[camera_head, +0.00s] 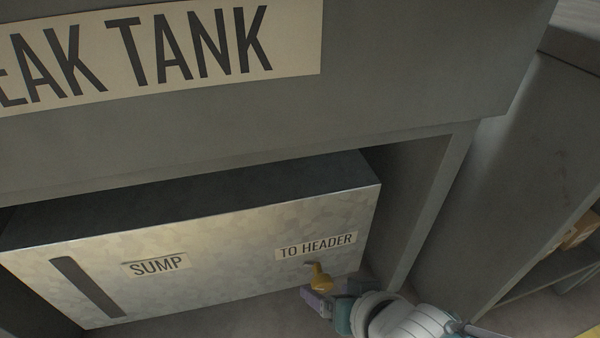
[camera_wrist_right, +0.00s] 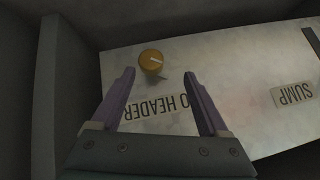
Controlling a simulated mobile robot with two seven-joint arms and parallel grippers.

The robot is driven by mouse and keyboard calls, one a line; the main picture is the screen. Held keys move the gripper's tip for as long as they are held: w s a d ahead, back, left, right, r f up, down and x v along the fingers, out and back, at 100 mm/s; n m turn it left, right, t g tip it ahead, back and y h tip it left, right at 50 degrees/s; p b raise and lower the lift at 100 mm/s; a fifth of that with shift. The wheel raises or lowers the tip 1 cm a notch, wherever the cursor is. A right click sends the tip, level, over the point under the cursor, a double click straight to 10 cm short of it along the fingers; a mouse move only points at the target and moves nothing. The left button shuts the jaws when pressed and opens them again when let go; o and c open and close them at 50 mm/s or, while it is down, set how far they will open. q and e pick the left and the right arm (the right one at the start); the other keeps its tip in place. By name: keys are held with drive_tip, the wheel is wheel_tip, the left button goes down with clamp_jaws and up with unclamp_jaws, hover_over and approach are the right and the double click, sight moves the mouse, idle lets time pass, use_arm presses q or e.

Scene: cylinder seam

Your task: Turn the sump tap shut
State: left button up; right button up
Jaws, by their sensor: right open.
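The tap is a small orange-yellow knob (camera_head: 319,279) on the front of a pale metal sump box (camera_head: 215,290), just below the "TO HEADER" label (camera_head: 316,246). In the right wrist view the knob (camera_wrist_right: 151,62) shows a pale pointer line. My right gripper (camera_head: 328,294) is at the box's lower right, close to the knob. In the right wrist view my gripper (camera_wrist_right: 158,73) is open, its two purple fingers spread. The knob appears just beyond the fingertips, between their lines; I cannot tell whether anything touches. My left gripper is not in view.
The box sits in a recess under a large grey tank with a "BREAK TANK"-style sign (camera_head: 170,48), partly cut off. A "SUMP" label (camera_head: 156,265) and a dark vertical slot (camera_head: 87,287) are on the box front. A grey side wall (camera_head: 430,215) stands close right of it.

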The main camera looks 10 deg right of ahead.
sight(324, 282)
use_arm(q)
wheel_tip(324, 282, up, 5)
drive_tip(key=p, duration=0.3)
use_arm(e)
wheel_tip(324, 282, up, 5)
drive_tip(key=n+g+h, duration=0.2)
drive_tip(key=g, duration=0.2)
drive_tip(key=b+x, duration=0.8)
drive_tip(key=b, duration=0.3)
drive_tip(key=shift+w+d+f, duration=0.15)
drive_tip(key=shift+w+f, duration=0.1)
drive_tip(key=shift+f, duration=0.1)
drive_tip(key=shift+w+f+b, duration=0.25)
drive_tip(key=shift+f+b, duration=0.1)
drive_tip(key=shift+b, duration=0.35)
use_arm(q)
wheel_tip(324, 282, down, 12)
use_arm(e)
drive_tip(key=shift+c, duration=0.4)
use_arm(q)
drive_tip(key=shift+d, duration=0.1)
use_arm(e)
clamp_jaws()
